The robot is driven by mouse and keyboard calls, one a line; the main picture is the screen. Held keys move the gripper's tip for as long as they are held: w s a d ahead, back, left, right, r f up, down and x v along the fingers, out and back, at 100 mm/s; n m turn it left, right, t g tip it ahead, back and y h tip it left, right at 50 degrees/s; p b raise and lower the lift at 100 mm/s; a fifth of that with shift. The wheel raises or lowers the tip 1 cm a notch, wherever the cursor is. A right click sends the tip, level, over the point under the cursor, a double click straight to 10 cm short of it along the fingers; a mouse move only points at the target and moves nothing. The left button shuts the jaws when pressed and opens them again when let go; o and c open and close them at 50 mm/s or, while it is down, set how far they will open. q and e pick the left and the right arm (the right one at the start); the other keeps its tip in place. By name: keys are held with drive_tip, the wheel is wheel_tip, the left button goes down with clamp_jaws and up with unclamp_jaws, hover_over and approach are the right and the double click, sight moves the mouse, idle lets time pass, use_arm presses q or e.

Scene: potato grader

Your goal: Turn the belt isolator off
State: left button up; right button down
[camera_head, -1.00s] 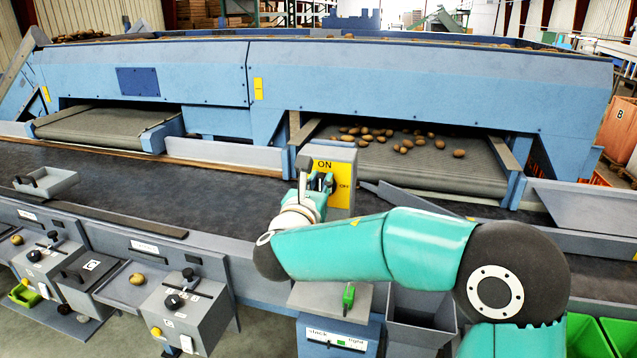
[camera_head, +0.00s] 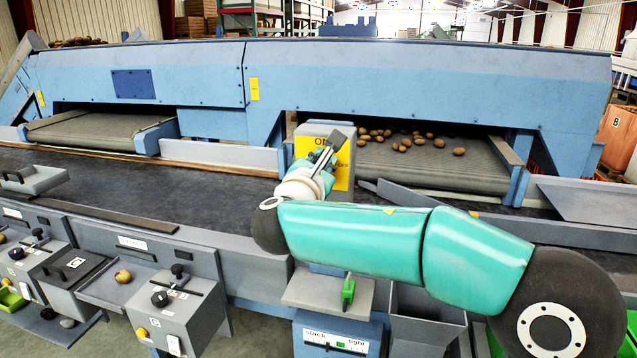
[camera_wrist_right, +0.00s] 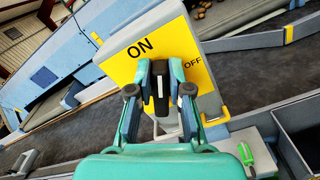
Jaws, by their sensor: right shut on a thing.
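My right gripper (camera_head: 331,146) is in front of the plate, tilted to the upper right. In the wrist view the gripper (camera_wrist_right: 160,80) is shut on the isolator's dark handle (camera_wrist_right: 161,90), which lies between the ON and OFF words. The gripper hides most of the handle in the head view. My left gripper is not in view.
A grey post top with a green-handled tool (camera_head: 348,290) stands below my right forearm. Control boxes with black knobs (camera_head: 160,299) line the left front. Potatoes (camera_head: 400,140) lie on the conveyor behind the isolator. The dark belt (camera_head: 130,190) is clear at left.

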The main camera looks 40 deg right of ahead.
drive_tip(key=shift+s+d+f+m+b, duration=0.15)
drive_tip(key=shift+f+m+b, duration=0.3)
drive_tip(key=shift+m+b, duration=1.85)
drive_tip(key=shift+s+d+f+m+b, duration=0.2)
drive_tip(key=shift+f+m+b, duration=0.25)
drive_tip(key=shift+m+b, duration=1.8)
drive_tip(key=shift+s+d+f+m+b, duration=0.15)
drive_tip(key=shift+f+m+b, duration=0.3)
drive_tip(key=shift+m+b, duration=1.85)
drive_tip(key=shift+n+b, duration=0.45)
drive_tip(key=shift+b, duration=0.05)
drive_tip(key=c, duration=1.1)
unclamp_jaws()
drive_tip(key=shift+r, duration=0.1)
drive_tip(key=v, duration=1.2)
